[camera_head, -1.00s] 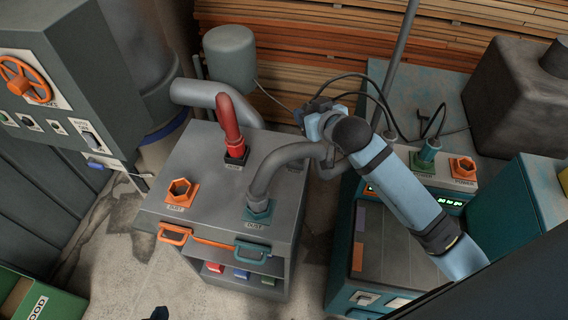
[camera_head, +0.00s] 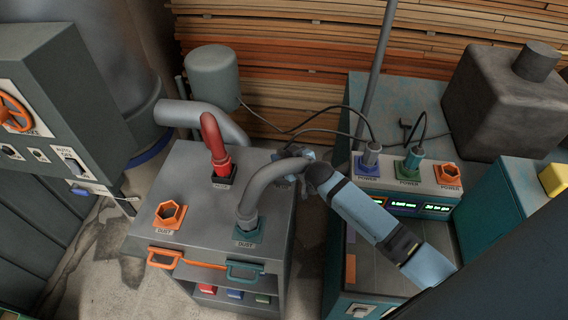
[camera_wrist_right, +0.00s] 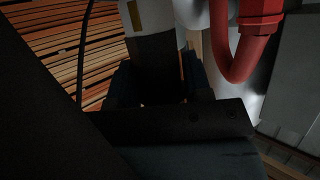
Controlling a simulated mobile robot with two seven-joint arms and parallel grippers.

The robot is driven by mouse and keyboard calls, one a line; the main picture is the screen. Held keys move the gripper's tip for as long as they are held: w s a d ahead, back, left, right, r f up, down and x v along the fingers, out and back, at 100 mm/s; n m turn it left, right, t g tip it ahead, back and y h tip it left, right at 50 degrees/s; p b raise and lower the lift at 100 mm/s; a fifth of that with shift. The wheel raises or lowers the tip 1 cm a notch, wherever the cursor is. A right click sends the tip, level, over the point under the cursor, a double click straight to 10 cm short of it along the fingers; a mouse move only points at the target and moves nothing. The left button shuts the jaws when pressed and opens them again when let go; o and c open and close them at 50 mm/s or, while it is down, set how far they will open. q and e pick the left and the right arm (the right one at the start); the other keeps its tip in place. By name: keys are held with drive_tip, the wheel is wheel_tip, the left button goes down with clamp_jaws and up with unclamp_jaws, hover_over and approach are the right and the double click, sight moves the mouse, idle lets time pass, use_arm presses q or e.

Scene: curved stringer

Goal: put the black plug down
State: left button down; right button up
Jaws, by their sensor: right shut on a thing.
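My right gripper (camera_head: 294,154) is at the back right corner of the grey cart top, just behind the bend of the grey hose. In the right wrist view its dark fingers (camera_wrist_right: 160,85) are closed around a dark cylindrical body, which I take to be the black plug (camera_wrist_right: 155,62). A pale band with a small yellow mark sits above that dark body. In the head view the gripper and hose hide the plug, and I cannot tell whether it touches the cart. My left gripper is not in view.
The grey hose (camera_head: 270,182) ends in a teal socket on the cart top (camera_head: 190,200). A red hose (camera_head: 212,140) and an empty orange socket (camera_head: 168,214) are left of it. Blue and green plugs (camera_head: 369,157) (camera_head: 413,159) stand in the power unit at right, with cables trailing.

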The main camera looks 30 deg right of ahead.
drive_tip(key=shift+f, duration=1.8)
drive_tip(key=shift+f, duration=0.2)
drive_tip(key=o, duration=1)
drive_tip(key=shift+r, duration=0.2)
drive_tip(key=v, duration=1.2)
drive_tip(key=s+a+f, duration=0.3)
drive_tip(key=s, duration=0.2)
drive_tip(key=s+a+f+n+g+y, duration=0.1)
drive_tip(key=s+a+f, duration=0.2)
drive_tip(key=s, duration=0.3)
drive_tip(key=s+a+f+g, duration=0.1)
drive_tip(key=s+a+f, duration=0.2)
drive_tip(key=s+a, duration=0.2)
drive_tip(key=shift+s+a+f+b, duration=0.1)
drive_tip(key=shift+s+b, duration=0.1)
drive_tip(key=shift+s, duration=0.2)
drive_tip(key=shift+s+a+f+b, duration=0.1)
drive_tip(key=shift+s+a+b, duration=0.1)
drive_tip(key=shift+s, duration=0.15)
